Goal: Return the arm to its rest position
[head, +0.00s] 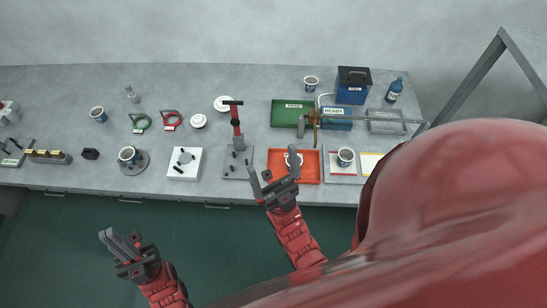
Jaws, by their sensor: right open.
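My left gripper (119,236) is over the dark green floor in front of the bench, at the lower left. Its fingers look close together, and I cannot tell whether they are open or shut. My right gripper (272,162) is open, its two fingers spread apart with nothing seen between them. It overlaps the bench's front edge in the picture, by the left side of an orange tray (308,179).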

